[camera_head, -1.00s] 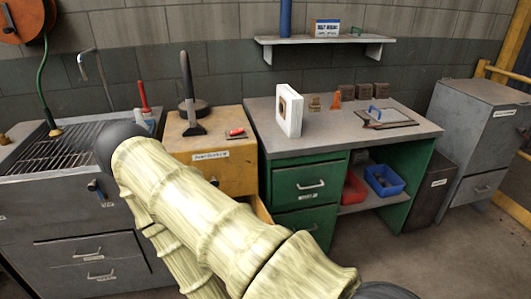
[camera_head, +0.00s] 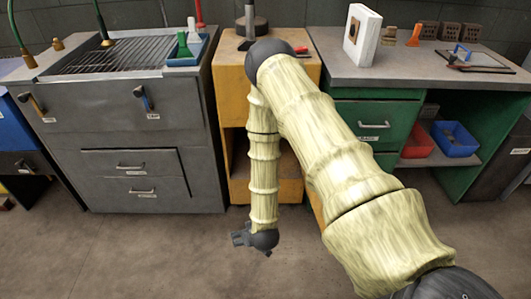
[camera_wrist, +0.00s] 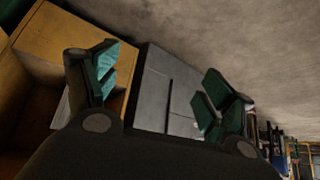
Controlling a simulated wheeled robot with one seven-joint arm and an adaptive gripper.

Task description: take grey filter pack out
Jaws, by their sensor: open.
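My gripper (camera_head: 246,238) hangs low in front of the yellow cabinet (camera_head: 231,92), at the end of my arm. In the wrist view my gripper (camera_wrist: 160,88) is open, with its two green-padded fingers apart and nothing between them. The yellow cabinet (camera_wrist: 75,35) has an open front, mostly hidden behind my arm in the head view. In the wrist view a small pale grey edge (camera_wrist: 62,112) shows in its opening behind the left finger; I cannot tell if it is the grey filter pack. I cannot make out the pack for certain anywhere.
A grey cabinet with a grated top (camera_head: 110,52) stands left of the yellow one. A green workbench (camera_head: 375,112) stands to the right, with a white framed block (camera_head: 361,32) on top and red (camera_head: 417,143) and blue (camera_head: 455,140) bins below. The floor (camera_head: 150,255) in front is clear.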

